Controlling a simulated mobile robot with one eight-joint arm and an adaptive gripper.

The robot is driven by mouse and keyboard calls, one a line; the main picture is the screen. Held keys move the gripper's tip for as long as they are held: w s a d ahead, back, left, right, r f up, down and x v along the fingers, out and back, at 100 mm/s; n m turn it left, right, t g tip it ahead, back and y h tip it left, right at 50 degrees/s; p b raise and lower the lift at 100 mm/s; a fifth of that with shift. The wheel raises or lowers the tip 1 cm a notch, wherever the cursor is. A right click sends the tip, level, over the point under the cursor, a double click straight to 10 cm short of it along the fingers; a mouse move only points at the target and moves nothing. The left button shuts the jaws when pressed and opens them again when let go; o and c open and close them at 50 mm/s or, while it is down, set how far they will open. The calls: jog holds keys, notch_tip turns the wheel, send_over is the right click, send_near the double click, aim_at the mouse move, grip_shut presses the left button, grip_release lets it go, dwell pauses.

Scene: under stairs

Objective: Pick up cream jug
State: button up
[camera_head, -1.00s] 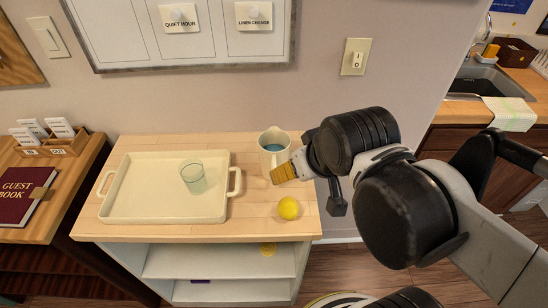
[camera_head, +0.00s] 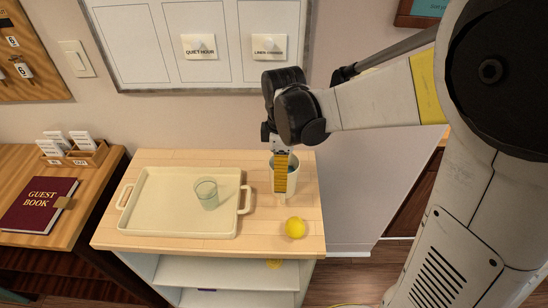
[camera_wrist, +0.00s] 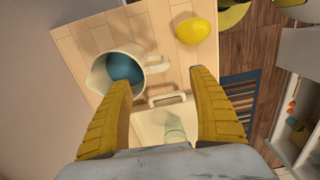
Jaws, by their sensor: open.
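The cream jug (camera_head: 292,183) stands upright on the wooden top of a small shelf unit, right of a tray. It is off-white with blue inside. In the wrist view the jug (camera_wrist: 106,68) is at the upper left, with its handle pointing right. My gripper (camera_head: 280,190) points down over the jug and hides part of it in the head view. In the wrist view my gripper (camera_wrist: 160,78) is open and empty. Its left finger overlaps the jug's lower edge, and the right finger is well clear of the handle. I cannot tell whether anything touches.
A yellow lemon-like ball (camera_head: 295,228) lies in front of the jug. A cream tray (camera_head: 160,205) holds a clear glass (camera_head: 206,193). A guest book (camera_head: 38,204) lies on the left table. The wall with a framed board (camera_head: 150,45) rises close behind.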

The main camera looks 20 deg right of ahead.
jog(key=f, duration=0.2)
jog(key=f+b, duration=0.1)
jog(key=f, duration=0.2)
jog(key=f+b, duration=0.1)
jog(key=f, duration=0.1)
jog(key=shift+d+f, duration=0.15)
jog(key=shift+d, duration=0.2)
jog(key=shift+c, duration=0.2)
jog(key=c, duration=1.5)
